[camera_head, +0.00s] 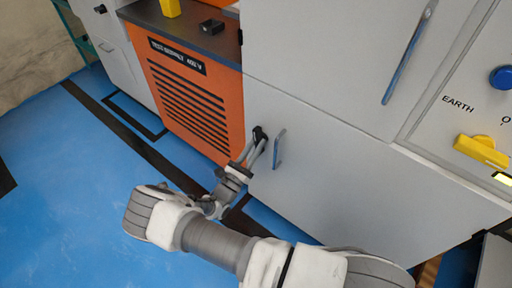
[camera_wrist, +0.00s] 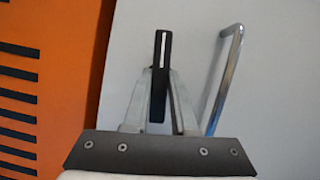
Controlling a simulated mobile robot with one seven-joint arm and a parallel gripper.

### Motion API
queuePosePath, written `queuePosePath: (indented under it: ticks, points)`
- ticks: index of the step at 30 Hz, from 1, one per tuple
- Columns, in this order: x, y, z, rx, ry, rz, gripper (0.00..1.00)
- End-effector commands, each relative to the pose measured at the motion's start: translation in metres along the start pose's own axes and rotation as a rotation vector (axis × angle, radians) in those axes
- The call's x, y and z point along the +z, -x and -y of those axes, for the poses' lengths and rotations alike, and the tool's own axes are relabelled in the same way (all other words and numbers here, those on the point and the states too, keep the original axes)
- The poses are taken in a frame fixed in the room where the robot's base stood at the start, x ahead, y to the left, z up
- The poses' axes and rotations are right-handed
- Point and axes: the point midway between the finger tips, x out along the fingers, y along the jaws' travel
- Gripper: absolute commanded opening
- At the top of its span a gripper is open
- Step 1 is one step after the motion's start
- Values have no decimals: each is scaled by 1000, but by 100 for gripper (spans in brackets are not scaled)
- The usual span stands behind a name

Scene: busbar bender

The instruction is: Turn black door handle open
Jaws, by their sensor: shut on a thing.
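The black door handle (camera_wrist: 161,58) is a narrow black bar with a light slot, standing near upright on the grey door in the wrist view. In the head view the black handle (camera_head: 259,133) shows as a small dark shape at the left edge of the grey cabinet door (camera_head: 330,185). My gripper (camera_wrist: 160,75) is shut on the black handle, with one finger on each side of it. In the head view my gripper (camera_head: 256,142) reaches the handle from the lower left.
A metal pull bar (camera_wrist: 226,75) stands close to the right of my gripper; it also shows in the head view (camera_head: 279,148). An orange vented panel (camera_head: 190,95) is on the left. A longer pull bar (camera_head: 408,52) is higher up. Blue floor (camera_head: 65,200) lies open at left.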

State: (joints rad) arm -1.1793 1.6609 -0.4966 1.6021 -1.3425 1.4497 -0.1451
Motion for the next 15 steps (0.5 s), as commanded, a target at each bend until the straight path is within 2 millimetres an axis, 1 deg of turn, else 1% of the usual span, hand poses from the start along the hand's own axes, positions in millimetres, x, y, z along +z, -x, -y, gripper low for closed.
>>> queuePosePath:
  ticks: [6, 15]
  points:
    - [-1, 0, 0, -40, -94, -2, 0]
    - [-1, 0, -1, -60, -143, -3, 0]
